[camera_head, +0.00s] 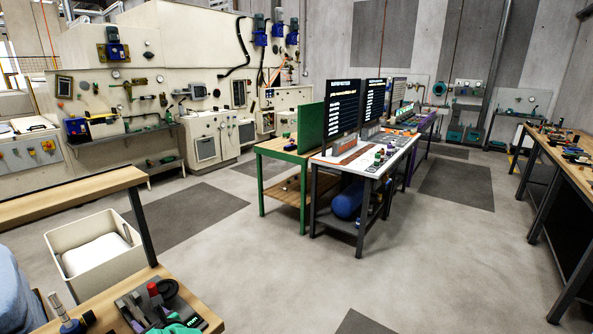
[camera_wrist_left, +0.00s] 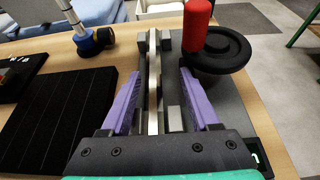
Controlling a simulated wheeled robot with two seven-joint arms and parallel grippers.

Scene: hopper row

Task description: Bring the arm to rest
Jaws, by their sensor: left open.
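My left gripper (camera_head: 160,319) is low in the head view, over a wooden bench at the lower left. In the left wrist view its two purple fingers (camera_wrist_left: 160,88) are spread apart. A pale metal bar (camera_wrist_left: 153,85) of a grey bench device (camera_head: 135,308) runs between them; I cannot tell how far below the fingers it lies. The device carries a red upright grip (camera_wrist_left: 196,25) and a black handwheel (camera_wrist_left: 216,50), both ahead and to the right of the fingers. Nothing is held. My right gripper is not in view.
A blue-based tool (camera_wrist_left: 92,40) and a black slatted pad (camera_wrist_left: 62,118) lie left of the gripper. A white bin (camera_head: 92,268) stands beyond the bench. A green-framed table (camera_head: 280,150) and a screen table (camera_head: 350,160) stand farther off. The floor between is clear.

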